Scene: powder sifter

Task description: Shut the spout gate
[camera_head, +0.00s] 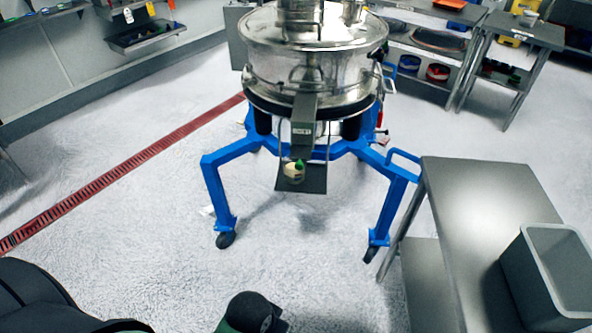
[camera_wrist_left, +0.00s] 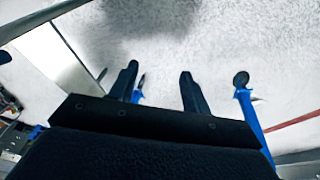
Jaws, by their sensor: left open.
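The powder sifter (camera_head: 315,60) is a round steel drum on a blue wheeled frame (camera_head: 235,150) in the upper middle of the head view. Its grey sloping spout (camera_head: 304,108) points toward me, with a small label near its lower end. A dark plate (camera_head: 316,180) hangs below the spout, with a pale round piece (camera_head: 292,172) and a green knob (camera_head: 299,163) there. I cannot tell whether the gate is open or shut. My left gripper (camera_wrist_left: 158,78) is open and empty in the left wrist view, above the floor and apart from the sifter. My right gripper is out of view.
A steel table (camera_head: 480,195) with a grey bin (camera_head: 553,268) stands at the right, near the sifter's leg. A red floor grate (camera_head: 130,165) runs at the left. Shelves (camera_head: 430,60) stand behind. The floor in front of the sifter is clear.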

